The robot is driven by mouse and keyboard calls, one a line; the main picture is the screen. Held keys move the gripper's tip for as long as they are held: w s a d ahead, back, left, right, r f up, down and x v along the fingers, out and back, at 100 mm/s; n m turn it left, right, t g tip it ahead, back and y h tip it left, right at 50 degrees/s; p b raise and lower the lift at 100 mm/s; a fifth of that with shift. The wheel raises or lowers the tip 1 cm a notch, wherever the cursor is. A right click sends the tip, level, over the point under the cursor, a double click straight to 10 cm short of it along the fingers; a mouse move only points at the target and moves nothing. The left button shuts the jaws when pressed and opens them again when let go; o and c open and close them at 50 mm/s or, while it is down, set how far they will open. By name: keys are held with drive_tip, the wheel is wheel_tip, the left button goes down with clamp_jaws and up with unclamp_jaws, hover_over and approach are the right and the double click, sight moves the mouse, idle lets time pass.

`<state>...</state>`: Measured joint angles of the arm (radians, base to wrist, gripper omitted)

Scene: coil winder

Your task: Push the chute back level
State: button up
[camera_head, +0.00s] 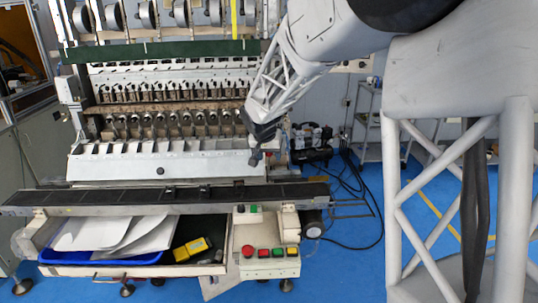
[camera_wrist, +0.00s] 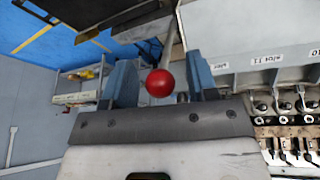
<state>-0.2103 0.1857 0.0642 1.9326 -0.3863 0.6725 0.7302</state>
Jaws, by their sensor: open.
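The chute (camera_head: 150,168) is a long pale-grey metal tray with dividers along the front of the winder, sloping down toward the front. My gripper (camera_head: 256,157) is at its right end, pointing down. In the wrist view, part of the chute, with paper labels, shows at the right (camera_wrist: 268,55). A red ball knob (camera_wrist: 160,83) on a thin grey rod appears between the two blue-grey fingers of my open gripper (camera_wrist: 160,72). There are gaps on both sides of the knob; I cannot tell its depth. The knob is not visible in the head view.
A dark conveyor belt (camera_head: 170,197) runs in front of the chute. Below it are a blue tray (camera_head: 60,257) with white sheets and a box with red, yellow and green buttons (camera_head: 263,252). Coil heads (camera_head: 170,125) stand behind. Cables and a shelf (camera_head: 368,120) are at the right.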

clamp_jaws()
drive_tip(key=shift+w, duration=0.2)
drive_tip(key=shift+w+r+g, duration=0.25)
drive_tip(key=shift+w+g, duration=0.85)
drive_tip(key=shift+w, duration=0.15)
drive_tip(key=shift+w+f+g, duration=0.15)
drive_tip(key=shift+w+g, duration=0.45)
drive_tip(key=shift+w, duration=0.55)
drive_tip(key=shift+w+f+g, duration=0.1)
drive_tip(key=shift+w+g, duration=0.5)
drive_tip(key=shift+w, duration=0.55)
unclamp_jaws()
